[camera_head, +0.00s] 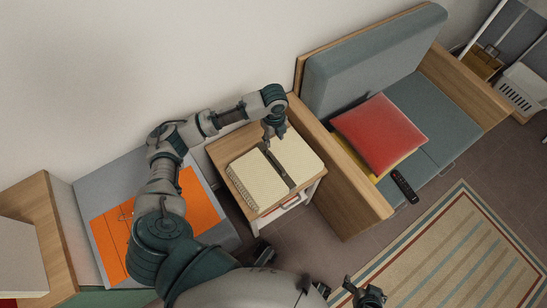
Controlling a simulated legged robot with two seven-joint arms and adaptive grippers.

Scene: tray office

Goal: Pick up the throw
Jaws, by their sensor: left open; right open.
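The throw (248,177) appears to be the cream, ribbed, folded cloth on the small wooden side table. A dark strap (277,168) runs across its middle, and its left edge looks fringed. My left gripper (268,143) points down over the far part of the throw, near the upper end of the strap. It is open, and I cannot tell whether it touches anything. My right gripper (364,292) is open and empty at the bottom edge, over the floor, well away from the throw. My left arm comes in from the left and reaches over to the table.
The side table (225,150) stands against a wooden sofa end (340,180). A red cushion (380,133) over a yellow one and a dark remote (404,187) lie on the grey sofa. An orange sheet (107,245) lies on a grey seat at left. A striped rug (460,250) covers the floor.

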